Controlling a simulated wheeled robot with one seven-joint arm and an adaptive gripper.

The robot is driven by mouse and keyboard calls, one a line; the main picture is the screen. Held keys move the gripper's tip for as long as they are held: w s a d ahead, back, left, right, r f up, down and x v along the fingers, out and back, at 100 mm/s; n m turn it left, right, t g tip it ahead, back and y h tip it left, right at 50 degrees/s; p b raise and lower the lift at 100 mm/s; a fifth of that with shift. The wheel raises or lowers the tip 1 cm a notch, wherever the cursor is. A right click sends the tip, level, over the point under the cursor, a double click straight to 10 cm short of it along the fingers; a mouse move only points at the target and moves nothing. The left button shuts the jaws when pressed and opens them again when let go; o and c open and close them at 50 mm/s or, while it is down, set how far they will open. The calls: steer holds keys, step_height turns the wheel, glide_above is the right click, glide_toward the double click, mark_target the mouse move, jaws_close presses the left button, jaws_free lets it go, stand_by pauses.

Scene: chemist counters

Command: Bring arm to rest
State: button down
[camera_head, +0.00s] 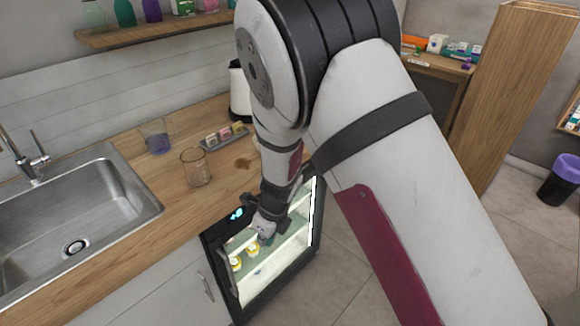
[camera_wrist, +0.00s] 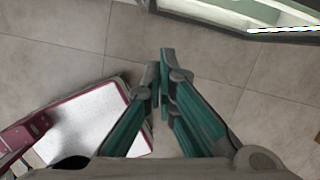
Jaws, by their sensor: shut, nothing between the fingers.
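My gripper (camera_wrist: 160,72) shows in the wrist view with its two teal-sided fingers together and nothing between them. Bare floor tiles lie beyond the fingertips. In the head view my arm (camera_head: 430,170) fills the middle and right of the picture, bent at the elbow. Its forearm (camera_head: 275,160) hangs down, and the wrist is in front of the small lit fridge (camera_head: 315,225) under the counter. The fingertips are hard to make out in the head view. Part of the fridge also shows at the top right of the wrist view (camera_wrist: 205,8).
The wooden counter (camera_head: 130,215) holds a sink (camera_head: 75,225), a beaker (camera_head: 196,167), a glass with purple liquid (camera_head: 156,137) and a small tray (camera_head: 224,138). Jars stand inside the fridge. A wooden cabinet (camera_head: 512,80) and a dark bin (camera_head: 560,180) stand at right. Floor is visible between.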

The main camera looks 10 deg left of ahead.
steer(key=shift+r, duration=0.1)
steer(key=s+d+r+n+y, duration=0.1)
steer(key=d+r+n, duration=0.35)
steer(key=r, duration=0.45)
steer(key=s+d+r+n+t, duration=0.1)
steer(key=s+d+r+n, duration=0.15)
steer(key=d+r, duration=0.4)
steer(key=d+r+n+y, duration=0.1)
steer(key=d+r+n, duration=0.3)
steer(key=r, duration=0.6)
steer(key=s+d+r+n+t+h, duration=0.1)
steer(key=s+d+r+n, duration=0.3)
steer(key=s+d, duration=0.4)
steer(key=s+d+r+n+t+h, duration=0.1)
steer(key=s+d+r+n+h, duration=0.2)
steer(key=s+d+n, duration=0.4)
steer(key=s+d+r, duration=0.1)
steer(key=s+d, duration=0.1)
steer(key=d, duration=0.1)
steer(key=shift+r+t+h, duration=0.2)
steer(key=shift+t+h, duration=0.2)
